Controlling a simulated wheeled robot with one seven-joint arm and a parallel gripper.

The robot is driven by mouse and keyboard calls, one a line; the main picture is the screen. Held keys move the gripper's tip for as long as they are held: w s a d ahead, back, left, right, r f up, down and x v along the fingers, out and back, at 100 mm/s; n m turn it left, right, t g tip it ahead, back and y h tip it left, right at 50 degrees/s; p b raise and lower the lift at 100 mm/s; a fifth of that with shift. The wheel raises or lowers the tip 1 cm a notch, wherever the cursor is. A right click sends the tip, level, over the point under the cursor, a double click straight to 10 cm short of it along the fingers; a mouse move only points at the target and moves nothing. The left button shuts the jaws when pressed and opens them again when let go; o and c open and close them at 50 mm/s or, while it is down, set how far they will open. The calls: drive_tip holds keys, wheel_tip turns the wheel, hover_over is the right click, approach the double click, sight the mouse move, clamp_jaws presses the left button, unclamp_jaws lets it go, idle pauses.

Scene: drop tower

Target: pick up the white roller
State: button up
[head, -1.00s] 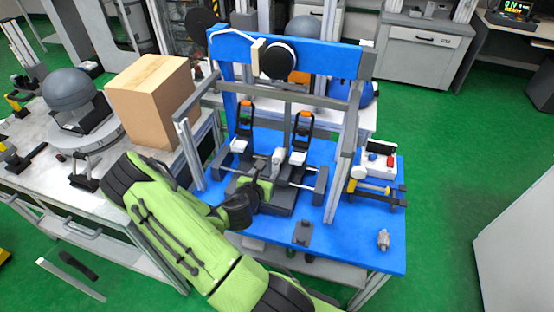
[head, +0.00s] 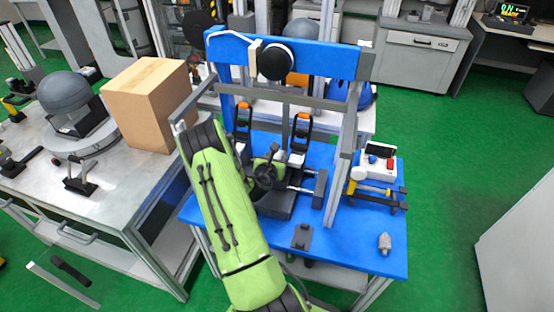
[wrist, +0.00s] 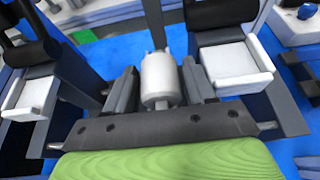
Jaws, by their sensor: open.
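The white roller (wrist: 160,82) is a short pale cylinder with a small stub on its end. In the wrist view it shows between the two dark fingers of my gripper (wrist: 159,92), with a gap on each side. The gripper is open and holds nothing. In the head view my gripper (head: 267,174) is over the dark fixture on the blue table, and my green arm and wrist hide most of the roller there.
White blocks (wrist: 238,64) with black posts flank the roller. A blue gantry frame (head: 325,58) stands over the fixture. A small grey part (head: 385,243) lies at the blue table's front right. A cardboard box (head: 147,105) stands on the left bench.

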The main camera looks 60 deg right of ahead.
sight(276, 155)
drive_tip(key=shift+c, duration=0.4)
drive_tip(key=c, duration=0.7)
drive_tip(key=shift+r, duration=0.1)
drive_tip(key=shift+c, duration=0.2)
wheel_tip(276, 155, up, 18)
drive_tip(key=p, duration=0.7)
drive_tip(key=shift+p, duration=0.4)
